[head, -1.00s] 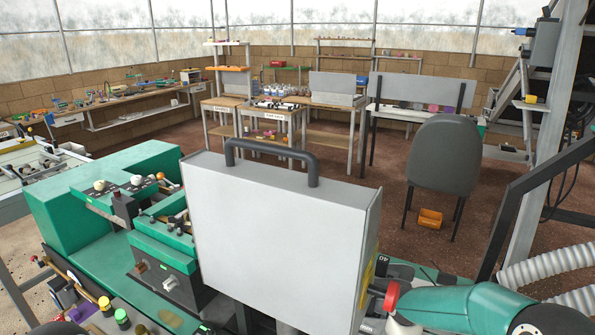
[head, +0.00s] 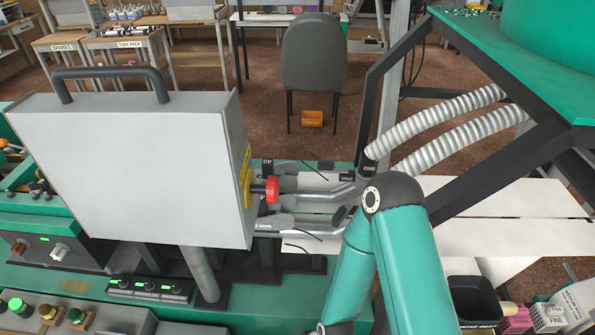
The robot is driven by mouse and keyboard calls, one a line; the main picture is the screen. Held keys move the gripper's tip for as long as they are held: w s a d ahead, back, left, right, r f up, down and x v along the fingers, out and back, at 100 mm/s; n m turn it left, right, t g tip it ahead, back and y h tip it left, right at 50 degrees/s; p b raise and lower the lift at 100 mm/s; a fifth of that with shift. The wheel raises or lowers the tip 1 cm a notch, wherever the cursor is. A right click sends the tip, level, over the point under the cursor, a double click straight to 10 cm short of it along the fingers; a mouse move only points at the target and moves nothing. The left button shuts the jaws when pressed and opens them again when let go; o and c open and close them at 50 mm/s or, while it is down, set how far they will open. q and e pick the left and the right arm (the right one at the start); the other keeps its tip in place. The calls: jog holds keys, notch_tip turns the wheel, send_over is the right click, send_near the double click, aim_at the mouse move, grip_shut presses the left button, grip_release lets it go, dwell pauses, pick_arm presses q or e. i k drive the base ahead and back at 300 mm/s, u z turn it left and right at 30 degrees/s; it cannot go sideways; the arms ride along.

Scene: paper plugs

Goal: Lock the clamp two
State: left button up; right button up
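I cannot pick out clamp two for certain in the head view. To the right of the grey box are grey rods and tubes with dark fittings (head: 285,222), and one small dark label reads ONE (head: 345,178). A green arm of mine, bent at a dark elbow (head: 393,188), stands in front of the rods' right end. Its lower part runs out of the bottom edge, so its gripper is out of view. My other gripper is not in view either.
The big grey box (head: 130,170) with a black handle hides much of the machine behind it. Corrugated hoses (head: 440,122) and a dark slanted frame (head: 495,175) stand at the right. Pale boards (head: 500,235) lie below them. A black bin (head: 474,300) is at lower right.

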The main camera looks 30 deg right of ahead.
aim_at(338, 217)
jog(key=k, duration=1.35)
jog(key=u, duration=0.25)
jog(key=i, duration=0.8)
jog(key=z, duration=0.15)
